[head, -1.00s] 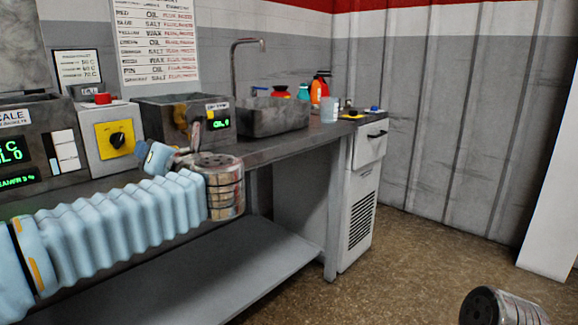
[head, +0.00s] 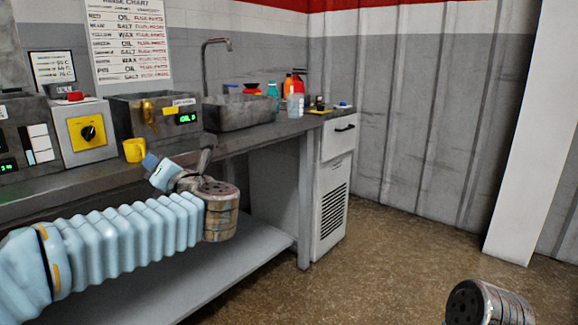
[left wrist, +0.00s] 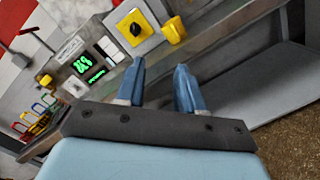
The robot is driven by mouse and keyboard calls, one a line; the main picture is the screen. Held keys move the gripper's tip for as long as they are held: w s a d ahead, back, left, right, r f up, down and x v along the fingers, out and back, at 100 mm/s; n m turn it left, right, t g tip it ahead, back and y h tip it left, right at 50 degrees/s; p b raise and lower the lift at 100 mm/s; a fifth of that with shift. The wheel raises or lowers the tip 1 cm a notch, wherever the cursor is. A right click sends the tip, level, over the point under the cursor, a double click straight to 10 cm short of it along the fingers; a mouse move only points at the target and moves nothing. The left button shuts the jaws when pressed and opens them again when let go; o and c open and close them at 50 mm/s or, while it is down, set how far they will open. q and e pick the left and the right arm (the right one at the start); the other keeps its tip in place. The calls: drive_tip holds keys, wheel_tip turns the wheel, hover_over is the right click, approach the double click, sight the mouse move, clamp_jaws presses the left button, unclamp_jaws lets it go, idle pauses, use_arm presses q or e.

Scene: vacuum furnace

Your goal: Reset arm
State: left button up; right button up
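My left gripper (head: 152,165) is in front of the counter in the head view, its blue fingertips close to the counter's front edge. In the left wrist view my left gripper (left wrist: 159,66) has its two blue fingers apart with nothing between them. A yellow cup (head: 134,150) stands upright on the counter edge, just beyond the fingertips and apart from them. The yellow cup also shows in the left wrist view (left wrist: 174,30). Only a rounded link of my right arm shows at the bottom right; my right gripper is out of view.
The grey counter (head: 262,132) carries a yellow-dial control box (head: 84,132), a metal tank (head: 150,112) with a green display, a sink (head: 238,112) and several bottles. A lower shelf (head: 245,262) and white cabinet (head: 332,190) stand below. The floor at right is clear.

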use_arm(q)
drive_tip(key=w+d+f+m+t+h, duration=0.1)
drive_tip(key=w+f+m+h, duration=0.15)
drive_tip(key=f, duration=0.25)
drive_tip(key=w+d+f+m+t+h, duration=0.1)
drive_tip(key=w+d+f+m, duration=0.1)
drive_tip(key=f+m, duration=0.25)
drive_tip(key=w+d+f+m+h, duration=0.1)
drive_tip(key=w+f+m, duration=0.15)
drive_tip(key=f, duration=0.35)
drive_tip(key=s+d+f+m+g+h, duration=0.3)
drive_tip(key=f+m, duration=0.4)
drive_tip(key=f, duration=0.7)
drive_tip(key=s+d+f+m+h, duration=0.15)
drive_tip(key=f+m+h, duration=0.45)
drive_tip(key=f, duration=0.7)
drive_tip(key=s+d+f+m+g+h, duration=0.1)
drive_tip(key=s+f+m+g, duration=0.4)
drive_tip(key=s+f, duration=0.6)
drive_tip(key=s+d+f+m+g+h, duration=0.2)
drive_tip(key=s+d+f+m+g, duration=0.2)
drive_tip(key=s+f, duration=0.7)
drive_tip(key=s+m+g, duration=0.2)
drive_tip(key=s, duration=0.4)
drive_tip(key=shift+s, duration=0.25)
drive_tip(key=shift+m+h, duration=0.25)
